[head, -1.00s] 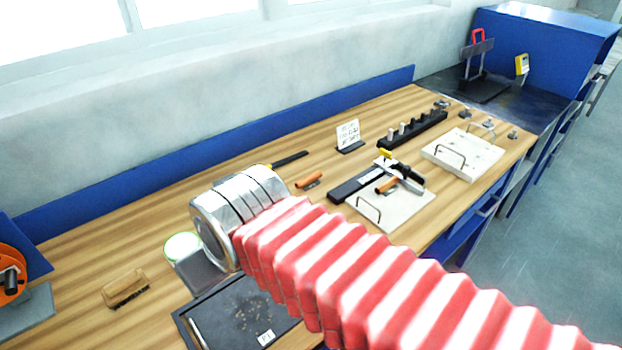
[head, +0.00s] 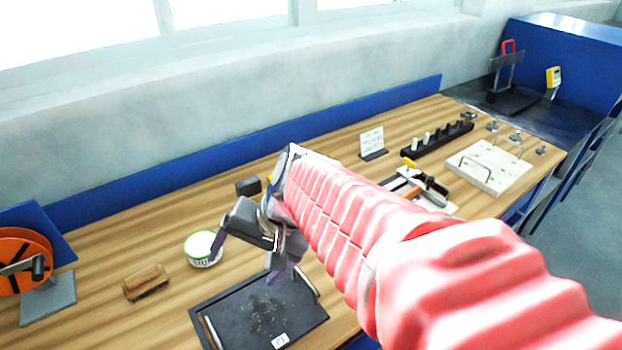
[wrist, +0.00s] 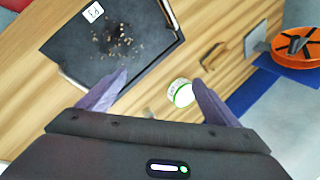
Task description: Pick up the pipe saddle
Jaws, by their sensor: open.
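My gripper (head: 248,262) is open and empty above the bench, near the black tray's back edge. In the wrist view its two purple fingers (wrist: 160,77) are spread apart with nothing between them. I cannot pick out the pipe saddle for certain. Several small grey metal pieces (head: 515,138) stand at the far right of the bench, far from my gripper, and are too small to identify. My red-sleeved arm hides part of the bench's middle.
The black tray (head: 219,297) holds small brown bits. A white-green tin (head: 203,249), a wooden brush (head: 146,282) and an orange reel (head: 22,262) are to the left. A pale board with bent rods (head: 476,174) and a black peg rack (head: 438,139) lie right.

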